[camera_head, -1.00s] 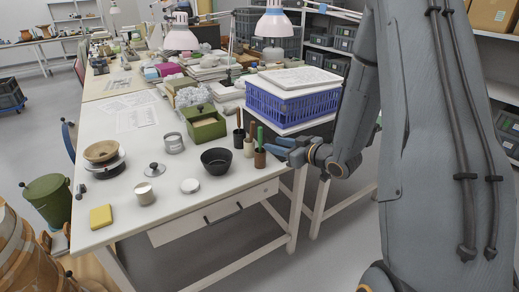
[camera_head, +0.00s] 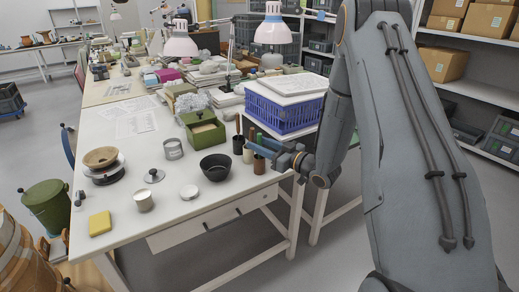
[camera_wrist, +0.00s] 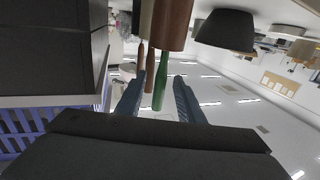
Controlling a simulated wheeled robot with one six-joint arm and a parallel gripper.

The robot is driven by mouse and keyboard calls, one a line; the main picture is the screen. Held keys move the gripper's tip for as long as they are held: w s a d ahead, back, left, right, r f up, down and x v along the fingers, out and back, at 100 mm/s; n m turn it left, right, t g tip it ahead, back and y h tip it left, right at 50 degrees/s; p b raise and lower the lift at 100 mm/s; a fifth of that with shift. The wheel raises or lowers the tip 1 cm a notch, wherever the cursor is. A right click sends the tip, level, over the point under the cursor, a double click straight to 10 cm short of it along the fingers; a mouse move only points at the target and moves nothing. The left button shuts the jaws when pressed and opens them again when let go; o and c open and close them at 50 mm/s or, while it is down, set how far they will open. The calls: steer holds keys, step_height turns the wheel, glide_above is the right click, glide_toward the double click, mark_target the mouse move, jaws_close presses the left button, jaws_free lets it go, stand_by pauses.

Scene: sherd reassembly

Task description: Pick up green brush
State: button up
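The green brush (camera_head: 259,137) stands handle-up in a brown cup (camera_head: 259,166) near the right edge of the white table. In the wrist view, which looks upside down, its green handle (camera_wrist: 160,86) points out of the brown cup (camera_wrist: 172,25). My gripper (camera_head: 261,146) is at the handle, just above the cup. The wrist view shows the two blue fingers (camera_wrist: 158,82) spread apart, one on each side of the handle, with gaps visible. The brush's lower end is hidden in the cup.
Cups with brown-handled tools, including a dark cup (camera_head: 238,145), stand just left of the brown cup. A black bowl (camera_head: 215,167) and an open green box (camera_head: 203,130) are further left. A blue crate (camera_head: 283,112) stands behind my gripper.

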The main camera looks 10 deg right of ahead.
steer(key=shift+w+a, duration=0.1)
steer(key=shift+w, duration=0.05)
jaws_close()
steer(key=shift+r+b, duration=0.4)
steer(key=shift+r, duration=4.6)
steer(key=shift+a, duration=0.1)
